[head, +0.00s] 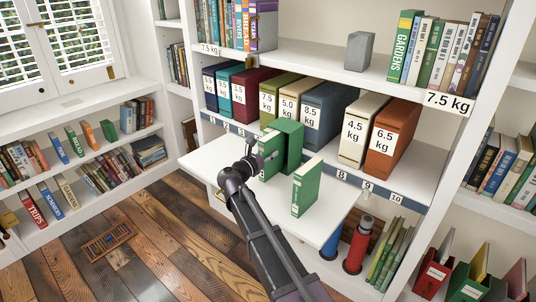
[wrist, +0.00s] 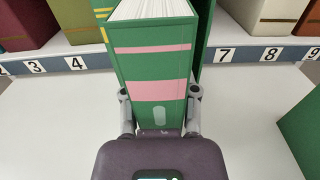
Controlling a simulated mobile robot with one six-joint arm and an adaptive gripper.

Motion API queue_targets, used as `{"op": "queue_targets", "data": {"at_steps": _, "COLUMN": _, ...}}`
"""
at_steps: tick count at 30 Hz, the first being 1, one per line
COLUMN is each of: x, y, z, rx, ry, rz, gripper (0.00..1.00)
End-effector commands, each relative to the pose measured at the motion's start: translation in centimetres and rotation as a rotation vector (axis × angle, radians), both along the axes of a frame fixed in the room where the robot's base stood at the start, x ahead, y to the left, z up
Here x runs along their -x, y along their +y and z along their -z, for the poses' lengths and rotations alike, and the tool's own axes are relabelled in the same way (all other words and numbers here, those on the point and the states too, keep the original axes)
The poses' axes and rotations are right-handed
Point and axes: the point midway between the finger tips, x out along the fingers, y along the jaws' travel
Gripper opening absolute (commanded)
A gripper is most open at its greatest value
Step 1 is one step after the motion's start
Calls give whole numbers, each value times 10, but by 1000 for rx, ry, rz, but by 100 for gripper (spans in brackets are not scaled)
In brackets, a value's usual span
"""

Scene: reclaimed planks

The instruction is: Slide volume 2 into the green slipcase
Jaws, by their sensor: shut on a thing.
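A green book with pink bands (wrist: 152,70) stands upright with its spine toward me in the wrist view. My gripper (wrist: 160,96) is shut on the lower part of its spine end. In the head view my gripper (head: 257,160) holds this book (head: 268,162) at the front of the green slipcase (head: 291,142). The slipcase also shows behind the book in the wrist view (wrist: 205,38), with a dark gap on the right. The book overlaps its opening; how far inside it is, I cannot tell. No volume number is readable.
Another green book (head: 306,188) stands upright on the white pull-out board (head: 328,222), right of the slipcase. Behind is a numbered shelf edge (head: 356,183) with several weight-labelled binders (head: 327,110). The board's front right is clear.

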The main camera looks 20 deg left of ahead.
Motion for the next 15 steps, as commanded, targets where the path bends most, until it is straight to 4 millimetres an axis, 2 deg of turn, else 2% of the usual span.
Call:
{"op": "queue_targets", "data": {"at_steps": 7, "x": -5, "y": -2, "z": 0, "rx": 0, "ry": -1, "rz": 0, "gripper": 0}}
{"op": "queue_targets", "data": {"at_steps": 8, "x": -4, "y": -2, "z": 0, "rx": 0, "ry": -1, "rz": 0, "gripper": 45}}
{"op": "queue_targets", "data": {"at_steps": 9, "x": -4, "y": -2, "z": 0, "rx": 0, "ry": -1, "rz": 0, "gripper": 57}}
{"op": "queue_targets", "data": {"at_steps": 11, "x": -4, "y": -2, "z": 0, "rx": 0, "ry": -1, "rz": 0, "gripper": 75}}
{"op": "queue_targets", "data": {"at_steps": 12, "x": -5, "y": -2, "z": 0, "rx": 0, "ry": -1, "rz": 0, "gripper": 79}}
{"op": "queue_targets", "data": {"at_steps": 15, "x": -4, "y": -2, "z": 0, "rx": 0, "ry": 0, "rz": 0, "gripper": 79}}
